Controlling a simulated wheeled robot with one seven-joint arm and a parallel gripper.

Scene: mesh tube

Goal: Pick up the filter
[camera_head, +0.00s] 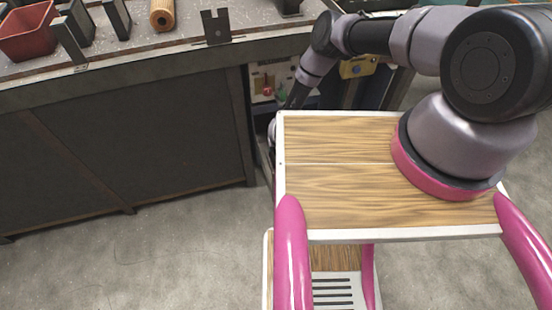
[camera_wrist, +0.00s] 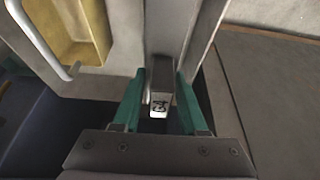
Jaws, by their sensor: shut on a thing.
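My gripper (camera_wrist: 159,78) has two green fingers around a narrow grey block (camera_wrist: 160,100) in the wrist view. The block's near end is pale with dark marks, and it sits against a grey upright edge. I cannot tell whether this block is the filter. In the head view my arm reaches down beside the workbench, and the gripper's fingers are hidden there. An orange-tan ribbed cylinder (camera_head: 162,15) lies on the workbench at the top left, apart from my gripper; it may be the filter.
The workbench (camera_head: 130,50) holds a red bin (camera_head: 27,32), dark upright holders and a notched dark bracket (camera_head: 215,27). Below it are dark panels. A yellow recessed panel (camera_wrist: 82,30) is left of the gripper in the wrist view. Bare concrete floor (camera_head: 150,250) lies in front of the bench.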

